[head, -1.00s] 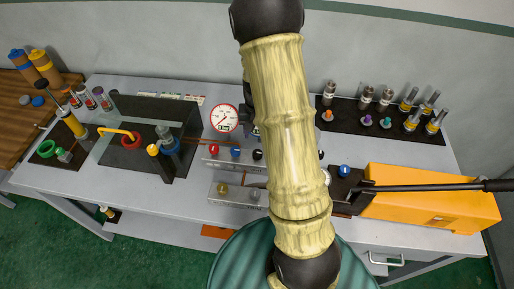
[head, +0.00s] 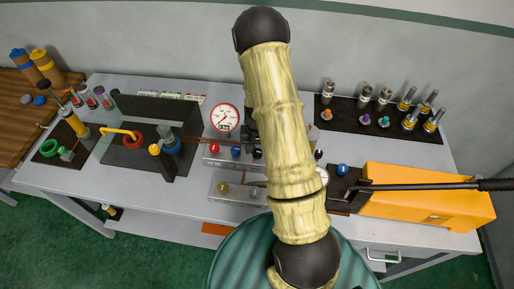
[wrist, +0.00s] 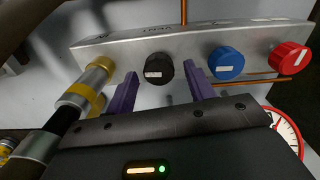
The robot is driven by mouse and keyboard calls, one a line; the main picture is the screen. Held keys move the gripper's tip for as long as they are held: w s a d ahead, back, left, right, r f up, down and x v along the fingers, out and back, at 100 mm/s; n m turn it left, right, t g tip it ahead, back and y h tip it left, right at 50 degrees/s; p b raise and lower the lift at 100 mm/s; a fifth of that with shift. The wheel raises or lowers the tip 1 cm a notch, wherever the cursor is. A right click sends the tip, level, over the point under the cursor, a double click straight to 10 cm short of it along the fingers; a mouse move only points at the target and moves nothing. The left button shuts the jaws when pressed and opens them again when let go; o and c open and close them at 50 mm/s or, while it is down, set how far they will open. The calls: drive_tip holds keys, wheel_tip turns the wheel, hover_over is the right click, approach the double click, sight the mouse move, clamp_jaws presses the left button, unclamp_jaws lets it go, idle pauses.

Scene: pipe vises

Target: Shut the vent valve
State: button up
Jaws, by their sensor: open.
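In the wrist view, a metal valve block carries a black knob (wrist: 159,68), a blue knob (wrist: 226,63) and a red knob (wrist: 290,57), each with a white mark. Whether the fingers touch the knob is unclear. In the head view the red knob (head: 214,147), blue knob (head: 236,151) and black knob (head: 257,154) sit in a row; my arm hides most of the gripper.
A dial gauge (head: 226,117) stands behind the block. A lower block with a brass knob (head: 222,187) is in front. A brass-and-steel fitting (wrist: 88,82) is close to the left finger. An orange pump (head: 430,195) with a long handle is at right.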

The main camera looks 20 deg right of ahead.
drive_tip(key=c, duration=1)
drive_tip(key=shift+m, duration=0.3)
drive_tip(key=m+b, duration=0.1)
drive_tip(key=m, duration=0.6)
drive_tip(key=shift+s+m, duration=0.1)
drive_tip(key=shift+m, duration=0.2)
drive_tip(key=m, duration=0.4)
drive_tip(key=shift+d+r+p, duration=0.1)
drive_tip(key=shift+p, duration=0.25)
drive_tip(key=m+p, duration=0.1)
drive_tip(key=m, duration=0.3)
drive_tip(key=shift+m, duration=0.3)
